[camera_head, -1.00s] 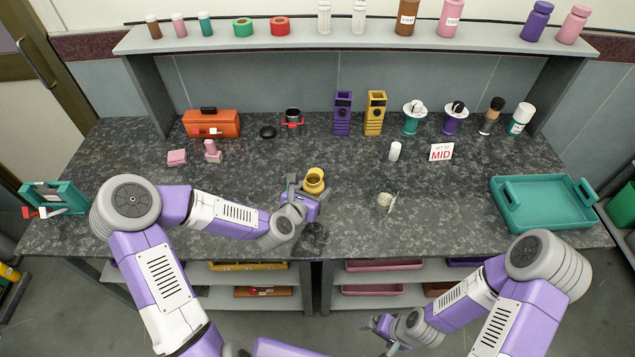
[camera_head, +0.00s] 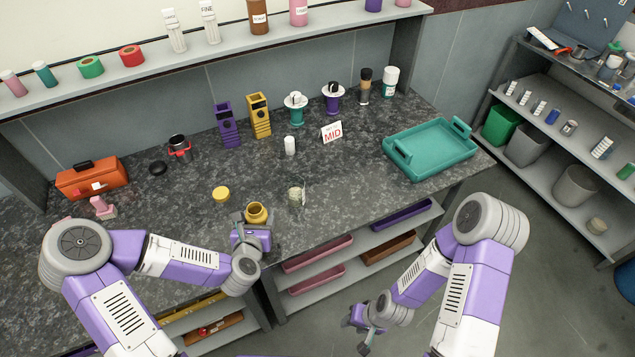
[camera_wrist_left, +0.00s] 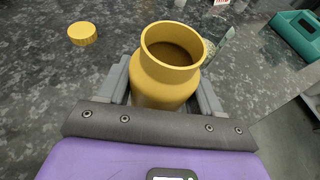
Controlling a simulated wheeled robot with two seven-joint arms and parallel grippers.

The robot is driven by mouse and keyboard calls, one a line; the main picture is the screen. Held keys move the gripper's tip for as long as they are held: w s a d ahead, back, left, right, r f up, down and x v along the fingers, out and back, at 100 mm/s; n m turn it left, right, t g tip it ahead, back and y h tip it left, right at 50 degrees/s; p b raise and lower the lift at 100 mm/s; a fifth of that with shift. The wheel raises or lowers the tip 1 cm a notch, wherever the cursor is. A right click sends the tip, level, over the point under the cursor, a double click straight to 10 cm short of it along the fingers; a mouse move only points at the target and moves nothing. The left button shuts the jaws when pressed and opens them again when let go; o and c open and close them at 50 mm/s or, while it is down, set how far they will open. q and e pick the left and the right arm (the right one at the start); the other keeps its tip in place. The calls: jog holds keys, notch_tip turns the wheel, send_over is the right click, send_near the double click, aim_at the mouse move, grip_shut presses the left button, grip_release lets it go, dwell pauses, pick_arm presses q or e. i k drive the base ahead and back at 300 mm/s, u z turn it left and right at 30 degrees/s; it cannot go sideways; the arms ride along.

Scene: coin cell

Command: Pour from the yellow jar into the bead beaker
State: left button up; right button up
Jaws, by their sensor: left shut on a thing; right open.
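The yellow jar (camera_head: 256,214) is upright and open at the top. My left gripper (camera_head: 250,228) is shut around its body, also seen in the left wrist view (camera_wrist_left: 165,95). The jar's inside looks brown; I cannot tell how full it is. The bead beaker (camera_head: 297,196), clear with pale contents, stands on the counter just right of the jar and apart from it. In the left wrist view the beaker (camera_wrist_left: 219,45) is partly hidden behind the jar. A yellow lid (camera_head: 221,194) lies left of the jar. My right gripper (camera_head: 367,329) is open and empty, low in front of the counter.
A white bottle (camera_head: 290,146) and a "MID" card (camera_head: 331,132) stand behind the beaker. A teal tray (camera_head: 430,150) is at the right. Purple (camera_head: 227,125) and yellow (camera_head: 259,116) holders stand at the back. Counter around the beaker is clear.

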aim_at(295, 185)
jog(key=z, duration=0.3)
jog(key=k, duration=0.65)
jog(key=z, duration=0.4)
